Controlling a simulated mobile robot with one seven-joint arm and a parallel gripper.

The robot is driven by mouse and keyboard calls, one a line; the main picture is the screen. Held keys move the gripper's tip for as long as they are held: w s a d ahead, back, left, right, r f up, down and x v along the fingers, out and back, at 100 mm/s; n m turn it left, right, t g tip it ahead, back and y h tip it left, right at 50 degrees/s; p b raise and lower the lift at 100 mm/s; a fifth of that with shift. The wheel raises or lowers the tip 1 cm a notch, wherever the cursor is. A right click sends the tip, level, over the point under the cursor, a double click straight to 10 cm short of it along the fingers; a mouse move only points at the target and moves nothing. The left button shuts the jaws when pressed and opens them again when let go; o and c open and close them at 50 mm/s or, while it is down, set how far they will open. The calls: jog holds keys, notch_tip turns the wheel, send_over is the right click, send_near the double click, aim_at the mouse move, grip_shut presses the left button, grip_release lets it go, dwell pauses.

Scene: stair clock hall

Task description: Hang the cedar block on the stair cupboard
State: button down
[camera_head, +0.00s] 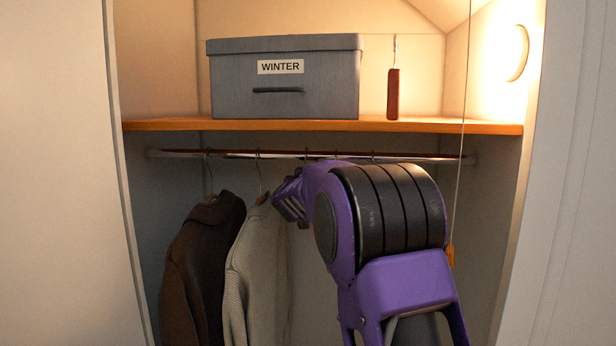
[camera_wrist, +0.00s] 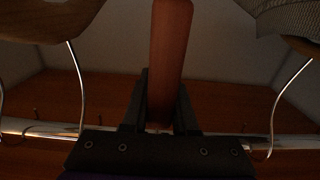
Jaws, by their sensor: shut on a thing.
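My gripper (camera_wrist: 163,95) is shut on a long reddish-brown wooden block, which I take for the cedar block (camera_wrist: 171,45), in the wrist view. The chrome rail (camera_wrist: 45,128) runs behind the fingers, with hanger hooks on both sides. The block's own hook is hidden or too dark to make out, so I cannot tell if it touches the rail. In the head view the stair cupboard (camera_head: 160,60) is open and my gripper (camera_head: 289,200) is just below the rail (camera_head: 230,154), mostly hidden behind my arm; the held block is not visible there.
A second red-brown block (camera_head: 393,95) with a hook is upright at the shelf (camera_head: 440,125), beside the grey WINTER box (camera_head: 240,95). A dark brown coat (camera_head: 205,250) and a pale knitted garment (camera_head: 258,260) hang left of my arm. A cord with an orange pull (camera_head: 451,257) hangs right.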

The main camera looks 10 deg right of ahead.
jog(key=c, duration=0.6)
grip_release()
jog(key=shift+s, duration=0.15)
